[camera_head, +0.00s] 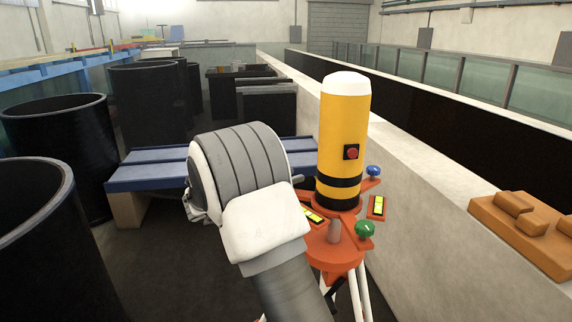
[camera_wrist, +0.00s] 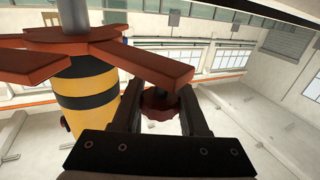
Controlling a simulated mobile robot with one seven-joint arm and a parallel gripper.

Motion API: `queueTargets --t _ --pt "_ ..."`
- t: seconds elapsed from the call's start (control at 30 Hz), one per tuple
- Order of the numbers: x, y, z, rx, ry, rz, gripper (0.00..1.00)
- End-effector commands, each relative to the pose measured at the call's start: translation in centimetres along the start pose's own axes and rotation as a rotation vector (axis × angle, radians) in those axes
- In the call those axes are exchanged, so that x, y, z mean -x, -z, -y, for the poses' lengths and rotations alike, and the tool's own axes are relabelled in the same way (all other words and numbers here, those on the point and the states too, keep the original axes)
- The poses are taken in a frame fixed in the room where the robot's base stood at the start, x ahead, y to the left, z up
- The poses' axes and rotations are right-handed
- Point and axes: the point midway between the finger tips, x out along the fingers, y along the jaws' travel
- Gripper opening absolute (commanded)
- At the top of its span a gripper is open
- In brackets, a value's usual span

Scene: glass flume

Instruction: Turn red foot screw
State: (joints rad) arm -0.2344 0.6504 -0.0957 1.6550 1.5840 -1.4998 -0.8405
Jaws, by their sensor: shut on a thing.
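The red foot screw (camera_wrist: 163,104) shows dark red between the two fingers of my gripper (camera_wrist: 160,112) in the wrist view, under one arm of the orange base (camera_wrist: 155,66). The fingers are shut on it, one on each side. In the head view my arm hides the red screw and my fingers. The yellow instrument (camera_head: 344,130), with white top, black bands and a red button (camera_head: 351,152), stands upright on the orange base (camera_head: 335,250). Its blue foot screw (camera_head: 373,171) and green foot screw (camera_head: 364,230) are uncovered at the right.
Pale tripod legs (camera_head: 359,295) stand below the base. A concrete wall (camera_head: 425,190) runs close on the right, with an orange block piece (camera_head: 525,228) on it. A blue bench (camera_head: 150,178) is behind my arm; black tubs (camera_head: 62,140) stand at left.

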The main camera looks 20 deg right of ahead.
Motion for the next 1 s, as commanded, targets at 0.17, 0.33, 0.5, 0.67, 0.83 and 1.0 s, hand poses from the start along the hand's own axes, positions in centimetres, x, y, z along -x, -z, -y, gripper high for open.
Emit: queueTargets --t 0.17,0.33,0.5,0.67,0.83,1.0 --pt "0.0 0.3 -0.3 -0.003 -0.146 -0.001 0.0" --pt "0.0 0.2 -0.7 -0.004 -0.256 -0.001 0.0" --pt "0.0 0.2 -0.9 -0.003 -0.33 -0.002 0.0" --pt "0.1 0.2 -1.1 -0.004 -0.369 -0.002 0.0" --pt "0.1 0.2 -1.1 -0.005 -0.384 -0.003 0.0" --pt "0.1 0.2 -1.1 -0.005 -0.386 -0.003 0.0"
